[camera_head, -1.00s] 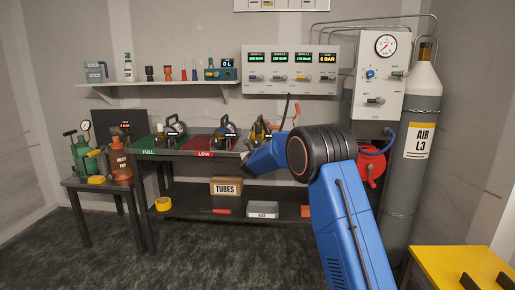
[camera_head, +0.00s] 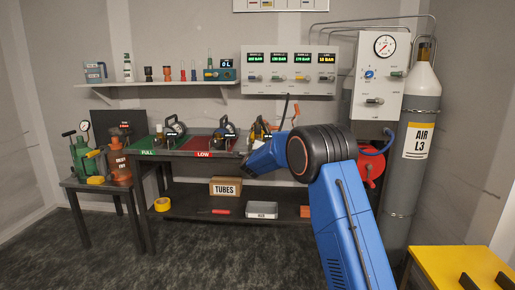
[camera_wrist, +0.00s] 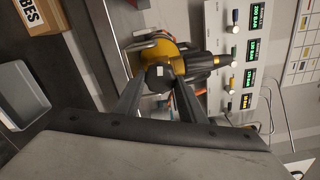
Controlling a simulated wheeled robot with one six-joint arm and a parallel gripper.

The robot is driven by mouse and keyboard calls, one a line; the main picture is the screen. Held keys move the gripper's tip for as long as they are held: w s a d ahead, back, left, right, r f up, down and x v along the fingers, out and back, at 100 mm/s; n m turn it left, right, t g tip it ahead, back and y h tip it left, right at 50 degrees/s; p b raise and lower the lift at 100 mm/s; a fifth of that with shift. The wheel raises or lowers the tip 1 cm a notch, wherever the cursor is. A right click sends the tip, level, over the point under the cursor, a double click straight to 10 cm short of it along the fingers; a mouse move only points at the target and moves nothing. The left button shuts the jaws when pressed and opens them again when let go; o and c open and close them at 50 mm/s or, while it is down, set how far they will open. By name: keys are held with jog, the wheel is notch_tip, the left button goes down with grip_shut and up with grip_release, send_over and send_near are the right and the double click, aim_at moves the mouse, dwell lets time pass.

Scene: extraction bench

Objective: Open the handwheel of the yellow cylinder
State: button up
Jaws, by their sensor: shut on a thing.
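The yellow cylinder (camera_head: 258,131) lies at the right end of the bench, partly hidden behind my arm in the head view. In the wrist view the yellow cylinder (camera_wrist: 152,52) shows beyond my fingers, with a black and brass valve body (camera_wrist: 200,63) beside it. Its dark handwheel (camera_wrist: 160,77) sits between the fingertips. My gripper (camera_wrist: 159,84) is shut on this handwheel, one finger on each side. In the head view my fingers are hidden by the arm.
Two dark cylinders lie on the green FULL mat (camera_head: 147,143) and the red LOW mat (camera_head: 198,145). A pressure panel (camera_head: 290,70) hangs above the bench. A tall grey AIR L3 cylinder (camera_head: 412,175) stands right of my arm. A yellow cabinet (camera_head: 465,268) is at front right.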

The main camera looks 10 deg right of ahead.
jog(key=m, duration=2.3)
jog(key=a+m, duration=0.1)
jog(key=m, duration=1)
jog(key=shift+w+m, duration=0.1)
jog(key=shift+m, duration=0.2)
dwell(0.5)
jog(key=o, duration=1)
jog(key=shift+o, duration=0.2)
jog(key=shift+r, duration=0.1)
